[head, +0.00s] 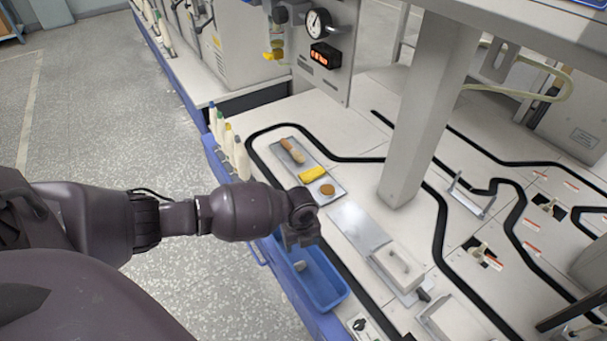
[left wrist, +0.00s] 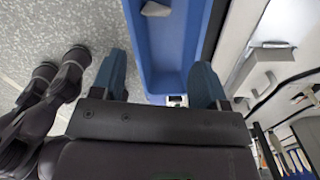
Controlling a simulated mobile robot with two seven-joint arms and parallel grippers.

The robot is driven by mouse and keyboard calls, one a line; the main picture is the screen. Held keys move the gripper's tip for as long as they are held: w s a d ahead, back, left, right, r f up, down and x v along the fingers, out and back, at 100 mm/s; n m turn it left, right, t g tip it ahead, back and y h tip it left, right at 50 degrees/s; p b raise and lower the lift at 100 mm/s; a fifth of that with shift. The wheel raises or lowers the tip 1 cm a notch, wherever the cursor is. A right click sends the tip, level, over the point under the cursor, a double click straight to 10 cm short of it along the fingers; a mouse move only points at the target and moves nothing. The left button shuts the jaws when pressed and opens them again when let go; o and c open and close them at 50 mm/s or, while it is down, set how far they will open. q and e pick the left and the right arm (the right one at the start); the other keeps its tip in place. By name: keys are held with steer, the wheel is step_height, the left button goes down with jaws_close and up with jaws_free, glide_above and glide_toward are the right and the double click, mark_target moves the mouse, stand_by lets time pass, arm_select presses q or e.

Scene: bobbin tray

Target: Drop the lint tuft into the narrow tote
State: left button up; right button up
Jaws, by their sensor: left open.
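The narrow blue tote (head: 335,292) hangs along the front edge of the bench, below my left gripper (head: 301,238). A small pale lump (head: 299,266), which looks like the lint tuft, lies inside the tote near its far end. The left wrist view shows the pale lump (left wrist: 155,9) at the top edge, inside the blue tote (left wrist: 153,85). My left gripper (left wrist: 158,82) is open, with its fingers apart and nothing between them. In the head view its fingertips are hard to make out. My right gripper is not in view.
A grey tray (head: 300,168) on the bench holds a tan bobbin (head: 292,151), a yellow piece (head: 312,174) and a round brown piece (head: 327,189). A white lidded box (head: 398,267) stands to the right. A grey post (head: 430,110) rises behind.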

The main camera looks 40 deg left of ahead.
arm_select(q)
steer(key=shift+s+r+p, duration=0.1)
steer(key=shift+r+p, duration=0.45)
steer(key=shift+r, duration=1.5)
